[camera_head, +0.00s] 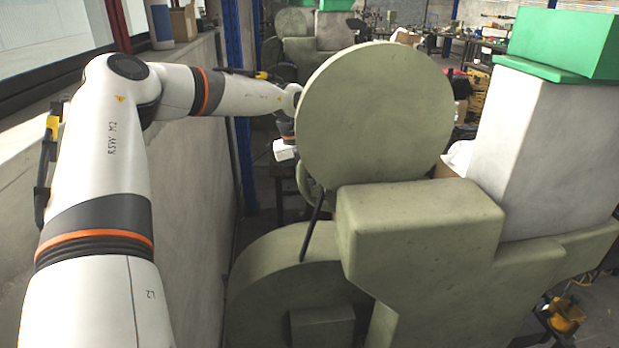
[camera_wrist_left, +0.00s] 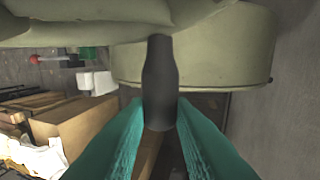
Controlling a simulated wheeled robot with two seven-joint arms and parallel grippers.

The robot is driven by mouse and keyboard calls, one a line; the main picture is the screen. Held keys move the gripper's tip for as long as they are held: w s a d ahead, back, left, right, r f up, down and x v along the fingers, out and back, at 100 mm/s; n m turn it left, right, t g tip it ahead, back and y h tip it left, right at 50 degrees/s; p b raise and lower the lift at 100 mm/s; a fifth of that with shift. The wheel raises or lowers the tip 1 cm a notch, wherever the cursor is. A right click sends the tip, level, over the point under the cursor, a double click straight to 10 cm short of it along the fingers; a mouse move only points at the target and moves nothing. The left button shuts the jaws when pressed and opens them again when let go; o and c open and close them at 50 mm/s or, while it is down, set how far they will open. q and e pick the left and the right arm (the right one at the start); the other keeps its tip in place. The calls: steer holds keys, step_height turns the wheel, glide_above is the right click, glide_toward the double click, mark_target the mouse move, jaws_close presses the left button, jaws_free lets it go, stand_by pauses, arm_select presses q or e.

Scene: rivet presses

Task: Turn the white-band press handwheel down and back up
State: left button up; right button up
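The press with the white block (camera_head: 535,155) under a green cap stands at the right in the head view. A large round olive disc (camera_head: 375,110), which looks like its handwheel, stands upright to the left of that block. My left arm reaches in from the left, and its wrist end goes behind the disc's left edge, so the fingers are hidden there. In the left wrist view the two teal fingers of my left gripper (camera_wrist_left: 160,114) are closed on both sides of a dark handle (camera_wrist_left: 160,70) that sticks out from an olive part. My right gripper is out of view.
A wall with a ledge (camera_head: 205,130) runs close along my left arm. Another press with a green top (camera_head: 335,5) stands behind the disc. The left wrist view shows cardboard boxes (camera_wrist_left: 75,130) at lower left. A yellow object (camera_head: 565,313) is at lower right.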

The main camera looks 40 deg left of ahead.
arm_select(q)
jaws_close()
steer(key=shift+f+b, duration=0.25)
steer(key=shift+b, duration=0.3)
steer(key=shift+w+d+f+t+h+b, duration=0.45)
steer(key=shift+t+h+b, duration=0.4)
steer(key=shift+b, duration=1.35)
steer(key=shift+w+d+f+t+h+b, duration=0.45)
steer(key=shift+t+b, duration=0.5)
steer(key=shift+b, duration=1.3)
steer(key=shift+w+d+f+t+h+b, duration=0.4)
steer(key=shift+t+h+b, duration=0.5)
steer(key=shift+b, duration=1.3)
steer(key=shift+w+a+r, duration=0.1)
steer(key=shift+a, duration=0.05)
steer(key=o, duration=0.8)
jaws_free()
steer(key=b+v, duration=0.1)
steer(key=v, duration=1.1)
steer(key=shift+b, duration=0.4)
